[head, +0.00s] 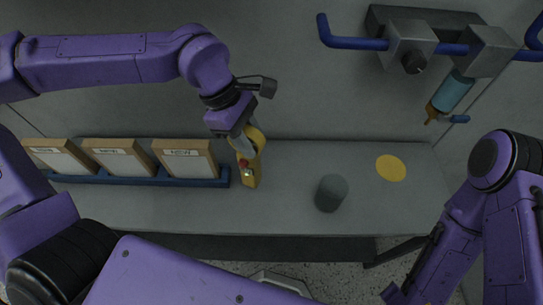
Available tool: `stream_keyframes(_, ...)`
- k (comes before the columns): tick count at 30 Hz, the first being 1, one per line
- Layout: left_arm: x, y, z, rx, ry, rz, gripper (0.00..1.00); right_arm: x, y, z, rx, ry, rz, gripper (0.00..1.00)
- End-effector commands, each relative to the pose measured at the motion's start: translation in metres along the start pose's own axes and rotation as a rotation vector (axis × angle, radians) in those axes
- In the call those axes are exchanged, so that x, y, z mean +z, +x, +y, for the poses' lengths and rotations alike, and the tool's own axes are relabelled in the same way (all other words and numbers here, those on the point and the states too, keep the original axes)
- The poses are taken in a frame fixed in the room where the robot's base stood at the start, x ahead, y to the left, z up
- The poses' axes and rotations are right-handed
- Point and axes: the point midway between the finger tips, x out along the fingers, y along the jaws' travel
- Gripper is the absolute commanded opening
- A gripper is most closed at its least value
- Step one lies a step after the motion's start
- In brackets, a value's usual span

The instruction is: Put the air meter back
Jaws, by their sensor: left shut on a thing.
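The air meter (251,169) is a yellow hand-held device with a small red spot and a pale spot near its lower end. My left gripper (243,142) is shut on its upper part and holds it from above, slightly tilted, just right of the blue rail. I cannot tell whether its lower end touches the bench. A flat yellow disc (391,168) lies bare on the bench's right side. My right arm is at the lower right, and only a dark part at its end (394,293) shows; its jaws cannot be made out.
Three wooden-framed labelled boards (190,160) stand in a blue rail (165,181) at left. A dark grey cylinder (331,192) stands between the air meter and the disc. A blue-and-orange tool (452,93) hangs at upper right under a blue bar (354,43). The grey bench (290,215) is otherwise mostly clear.

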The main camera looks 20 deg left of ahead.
Motion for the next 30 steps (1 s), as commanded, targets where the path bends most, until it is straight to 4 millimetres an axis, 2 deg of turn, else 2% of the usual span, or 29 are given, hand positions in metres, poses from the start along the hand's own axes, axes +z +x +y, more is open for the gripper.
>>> stream_keyframes(1, 0.002, 0.015, 0.004, -0.01, -0.001, 0.005, 0.0, -0.002, -0.003, 0.0, 0.0, 0.0, 0.001, 0.0)
stream_keyframes(4, 0.007, 0.04, 0.013, -0.009, -0.001, 0.003, 0.0, -0.003, -0.006, 0.0, -0.001, 0.0, 0.001, 0.0)
stream_keyframes(10, 0.014, 0.066, 0.024, -0.005, 0.001, 0.002, 0.0, -0.004, -0.009, 0.001, -0.001, 0.0, 0.001, 0.0)
stream_keyframes(15, 0.004, 0.092, 0.025, -0.003, 0.001, 0.001, 0.0, -0.005, -0.012, 0.001, -0.001, 0.0, 0.001, 0.0)
stream_keyframes(27, 0.001, 0.099, 0.025, -0.001, 0.001, -0.001, 0.0, -0.005, -0.01, 0.001, -0.001, 0.0, 0.001, 0.0)
stream_keyframes(28, 0.001, 0.098, 0.025, -0.001, 0.002, -0.001, 0.41, -0.005, -0.011, 0.001, -0.001, 0.0, 0.001, 0.0)
stream_keyframes(30, 0.001, 0.098, 0.025, -0.001, 0.002, -0.001, 0.57, -0.005, -0.011, 0.001, -0.001, 0.0, 0.001, 0.0)
